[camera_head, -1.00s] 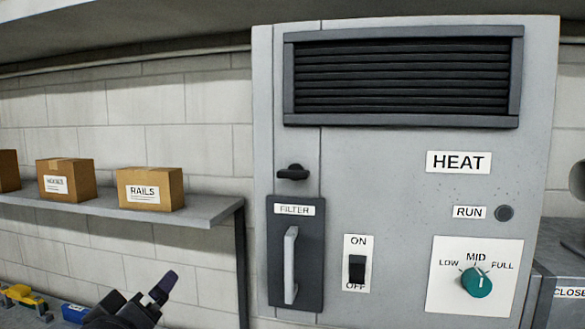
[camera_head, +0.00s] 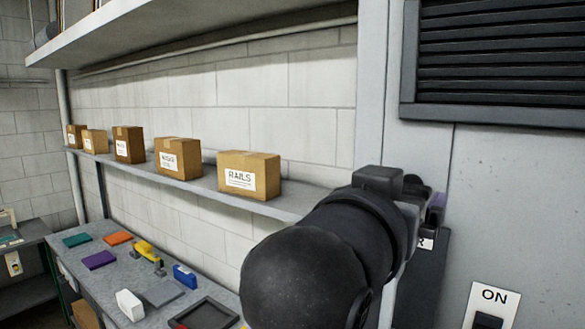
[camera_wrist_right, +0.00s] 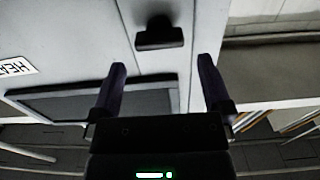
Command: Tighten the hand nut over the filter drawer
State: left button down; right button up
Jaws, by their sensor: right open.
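The hand nut (camera_wrist_right: 160,36) is a black knob with a wide bar on the grey cabinet front. In the right wrist view it lies just past the fingertips, centred between them and apart from both. My right gripper (camera_wrist_right: 161,70) is open and empty, its two purple-tipped fingers on either side. In the head view my right gripper (camera_head: 436,205) is side-on at the cabinet, and my arm hides the nut. The dark filter drawer (camera_head: 424,285) shows only partly behind my arm, with the end of its label visible. My left gripper is not in view.
The cabinet has a louvred vent (camera_head: 495,60) above and an ON switch plate (camera_head: 494,303) at right. A wall shelf (camera_head: 290,204) with several boxes stands left of it. A bench (camera_head: 75,262) below holds small coloured items.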

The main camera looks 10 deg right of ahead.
aim_at(404, 190)
jog(key=p+x, duration=0.1)
jog(key=x, duration=0.3)
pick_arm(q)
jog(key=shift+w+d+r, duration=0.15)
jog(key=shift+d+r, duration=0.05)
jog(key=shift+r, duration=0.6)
pick_arm(e)
jog(key=shift+f, duration=0.1)
jog(key=c, duration=1.1)
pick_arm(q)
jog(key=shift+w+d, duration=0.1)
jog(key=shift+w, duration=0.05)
